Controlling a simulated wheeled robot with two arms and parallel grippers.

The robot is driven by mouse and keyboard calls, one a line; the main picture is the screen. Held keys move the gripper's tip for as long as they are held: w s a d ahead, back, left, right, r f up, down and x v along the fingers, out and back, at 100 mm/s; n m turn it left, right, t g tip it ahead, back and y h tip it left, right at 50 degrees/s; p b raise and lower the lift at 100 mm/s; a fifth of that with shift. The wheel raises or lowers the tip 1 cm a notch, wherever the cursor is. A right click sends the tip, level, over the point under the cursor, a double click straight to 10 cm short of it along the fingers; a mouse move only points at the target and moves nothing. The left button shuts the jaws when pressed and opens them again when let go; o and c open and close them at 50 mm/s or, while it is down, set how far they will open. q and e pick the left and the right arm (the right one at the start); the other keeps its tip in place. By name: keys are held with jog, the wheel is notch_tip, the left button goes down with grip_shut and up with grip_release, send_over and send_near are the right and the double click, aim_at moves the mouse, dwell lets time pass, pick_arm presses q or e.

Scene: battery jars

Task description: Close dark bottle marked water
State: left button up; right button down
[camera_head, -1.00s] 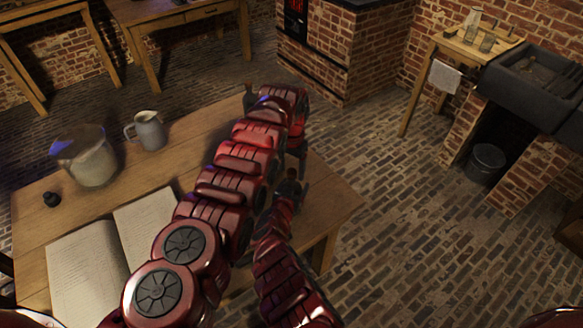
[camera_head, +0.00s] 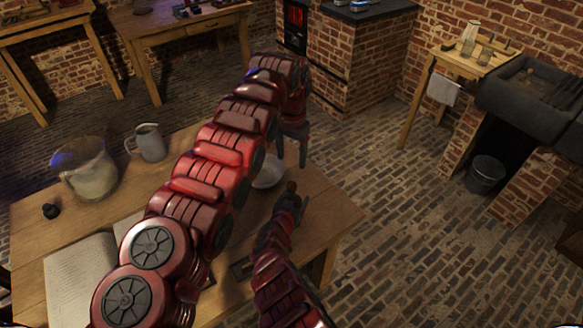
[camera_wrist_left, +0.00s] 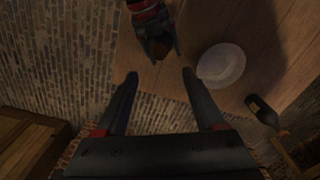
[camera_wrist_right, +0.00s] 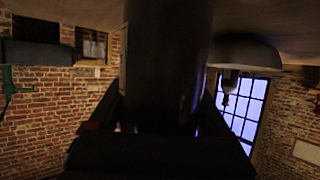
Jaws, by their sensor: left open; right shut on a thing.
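My right gripper (camera_head: 284,214) is shut on a dark bottle (camera_head: 291,187) over the right part of the table. The bottle fills the middle of the right wrist view (camera_wrist_right: 165,60). Its top looks brownish; I cannot tell whether a stopper sits in it. My left gripper (camera_head: 292,158) is open and empty, fingers pointing down, above and beyond the held bottle. In the left wrist view the right gripper (camera_wrist_left: 157,48) is just past my open fingers. Another dark bottle (camera_wrist_left: 262,110) shows there at the right. No label is readable.
A pale bowl (camera_head: 268,172) stands on the wooden table (camera_head: 335,205) beside the grippers. A large pale jar (camera_head: 88,172), a grey jug (camera_head: 149,143), a small dark pot (camera_head: 51,211) and an open book (camera_head: 85,275) occupy the left side.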

pick_arm(q)
jog(key=shift+r, duration=0.55)
pick_arm(e)
grip_release()
